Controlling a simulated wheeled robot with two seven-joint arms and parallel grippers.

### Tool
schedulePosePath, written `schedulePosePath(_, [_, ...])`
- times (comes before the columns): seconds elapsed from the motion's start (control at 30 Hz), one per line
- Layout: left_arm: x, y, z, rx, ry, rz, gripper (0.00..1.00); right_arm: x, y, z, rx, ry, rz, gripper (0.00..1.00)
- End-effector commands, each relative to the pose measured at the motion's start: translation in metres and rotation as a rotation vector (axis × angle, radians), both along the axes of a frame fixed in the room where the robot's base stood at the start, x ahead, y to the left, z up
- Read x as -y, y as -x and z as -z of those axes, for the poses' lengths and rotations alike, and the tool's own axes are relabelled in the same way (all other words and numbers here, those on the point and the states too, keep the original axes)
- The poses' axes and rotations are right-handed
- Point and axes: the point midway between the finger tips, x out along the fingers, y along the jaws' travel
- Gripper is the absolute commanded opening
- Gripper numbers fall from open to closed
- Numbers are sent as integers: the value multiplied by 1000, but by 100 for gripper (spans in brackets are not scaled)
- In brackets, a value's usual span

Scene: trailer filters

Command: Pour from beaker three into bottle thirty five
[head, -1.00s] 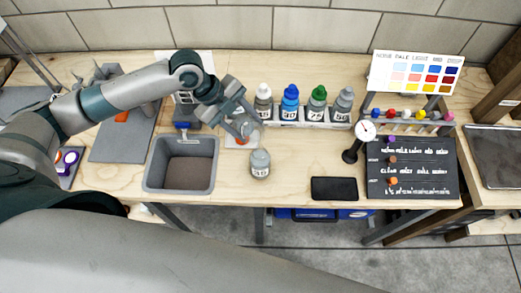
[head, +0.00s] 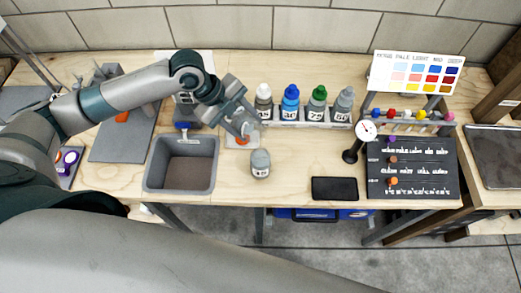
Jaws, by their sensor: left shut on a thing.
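My left gripper (head: 246,133) is low over the middle of the bench, shut on what looks like a clear beaker (head: 253,128). The beaker is small and partly hidden by the fingers; I cannot read its number or see its contents. A small grey bottle (head: 260,164) with a white label stands upright on the bench, just in front and to the right of the gripper, apart from it. Its label looks like 35 but is blurred. My right gripper is not in view.
A rack behind holds several labelled bottles: white-capped (head: 264,101), blue (head: 291,103), green-capped (head: 317,104) and grey (head: 343,104). A grey sink (head: 181,163) lies left. A black slab (head: 335,188), a dial gauge (head: 363,132) and a dark board (head: 412,168) stand right.

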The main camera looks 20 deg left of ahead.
Motion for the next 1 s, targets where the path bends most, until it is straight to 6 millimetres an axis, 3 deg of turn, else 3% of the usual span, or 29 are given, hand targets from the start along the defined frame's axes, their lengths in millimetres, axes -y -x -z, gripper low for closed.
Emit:
schedulePosePath(0.63, [0,-1,-3,28,-27,0,13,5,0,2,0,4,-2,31])
schedulePosePath(1.0, [0,-1,-5,45,-41,-2,13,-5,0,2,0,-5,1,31])
